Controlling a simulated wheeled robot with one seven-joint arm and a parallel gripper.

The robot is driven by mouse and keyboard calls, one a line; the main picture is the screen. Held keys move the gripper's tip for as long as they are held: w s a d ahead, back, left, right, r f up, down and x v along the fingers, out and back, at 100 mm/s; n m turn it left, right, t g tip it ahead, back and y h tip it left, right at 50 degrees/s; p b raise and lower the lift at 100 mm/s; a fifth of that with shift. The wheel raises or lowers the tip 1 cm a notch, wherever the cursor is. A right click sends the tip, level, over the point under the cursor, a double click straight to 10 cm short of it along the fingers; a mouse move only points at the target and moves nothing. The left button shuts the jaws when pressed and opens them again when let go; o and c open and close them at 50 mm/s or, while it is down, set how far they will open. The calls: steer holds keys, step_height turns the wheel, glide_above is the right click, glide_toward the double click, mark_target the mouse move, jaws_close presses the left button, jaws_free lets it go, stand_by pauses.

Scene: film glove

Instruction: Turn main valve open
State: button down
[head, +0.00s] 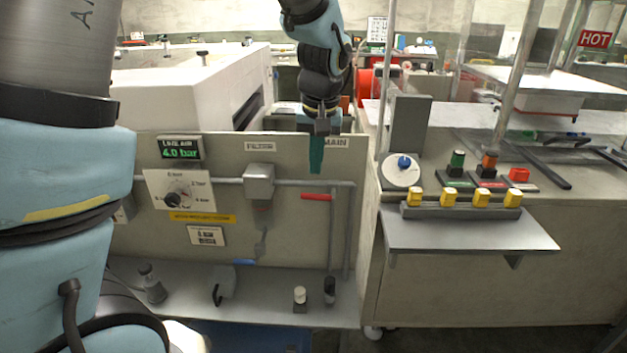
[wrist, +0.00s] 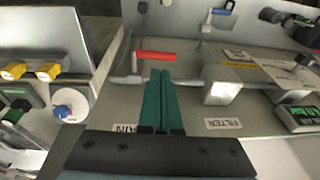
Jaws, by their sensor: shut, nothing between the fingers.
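The main valve has a red lever handle (head: 316,197) on the grey pipe, below the "MAIN" label (head: 336,143); the lever lies horizontal, reaching left from the vertical pipe. It also shows in the wrist view as a red bar (wrist: 155,57) across the pipe. My gripper (head: 316,170) points down in front of the panel, its green fingers together and empty, above the lever. In the wrist view the closed fingertips (wrist: 160,72) end just short of the red lever in the picture; whether they touch it I cannot tell.
A filter box (head: 259,181) and a "LINE AIR 4.0 bar" display (head: 180,148) are on the panel to the left. A shelf (head: 190,309) below holds small parts. At right, a bench has yellow blocks (head: 462,198) and a blue-knobbed dial (head: 402,170).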

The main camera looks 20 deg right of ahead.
mark_target(314, 198)
steer(key=p+x, duration=0.1)
steer(key=x, duration=0.5)
steer(key=shift+f+p, duration=0.25)
steer(key=shift+p, duration=0.05)
